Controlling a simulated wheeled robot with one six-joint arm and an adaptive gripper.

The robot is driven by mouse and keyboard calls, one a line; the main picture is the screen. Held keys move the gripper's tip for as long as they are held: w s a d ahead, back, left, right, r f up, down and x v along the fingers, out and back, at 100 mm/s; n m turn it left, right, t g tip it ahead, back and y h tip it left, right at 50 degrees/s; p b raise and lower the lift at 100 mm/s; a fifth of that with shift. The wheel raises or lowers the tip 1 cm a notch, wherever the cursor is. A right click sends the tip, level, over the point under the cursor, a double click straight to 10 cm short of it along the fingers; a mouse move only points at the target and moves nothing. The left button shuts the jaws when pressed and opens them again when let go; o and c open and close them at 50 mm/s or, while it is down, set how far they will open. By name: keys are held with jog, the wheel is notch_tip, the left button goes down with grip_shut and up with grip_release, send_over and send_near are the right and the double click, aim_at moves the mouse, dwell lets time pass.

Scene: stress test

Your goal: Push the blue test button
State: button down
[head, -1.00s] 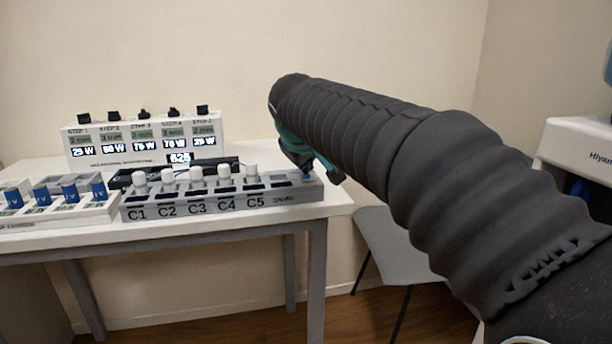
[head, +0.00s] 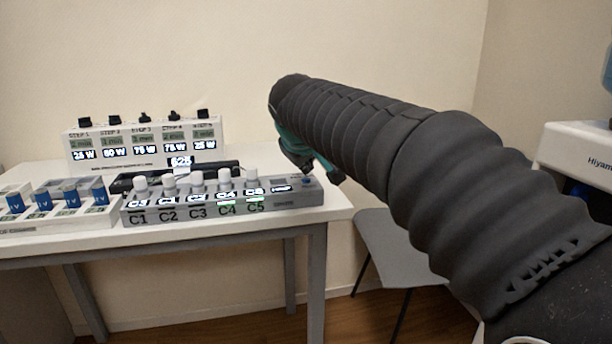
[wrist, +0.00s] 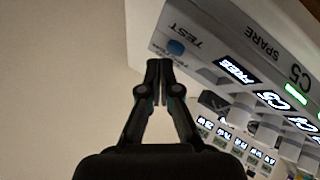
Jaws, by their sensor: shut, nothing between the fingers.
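The blue test button (wrist: 176,47) sits beside the word TEST at the end of the grey console (wrist: 200,62) in the wrist view. In the head view the button (head: 306,181) shows small at the console's right end, beside my gripper (head: 334,178). My gripper (wrist: 161,68) is shut and empty. In the wrist view its fingertips appear just below the button, with a visible gap in the picture. The exact height above the console cannot be told.
The console carries several white knobs (head: 197,180) labelled C1 to C5 with lit displays. Behind it stands a white step panel (head: 145,143) with black knobs. A module with blue knobs (head: 58,203) is at left. A grey chair (head: 385,240) stands right of the table.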

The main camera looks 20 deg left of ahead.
aim_at(305, 180)
notch_tip(305, 180, up, 4)
jog(key=p, duration=0.3)
jog(key=shift+f, duration=0.25)
jog(key=shift+r, duration=1.2)
jog(key=shift+d, duration=0.1)
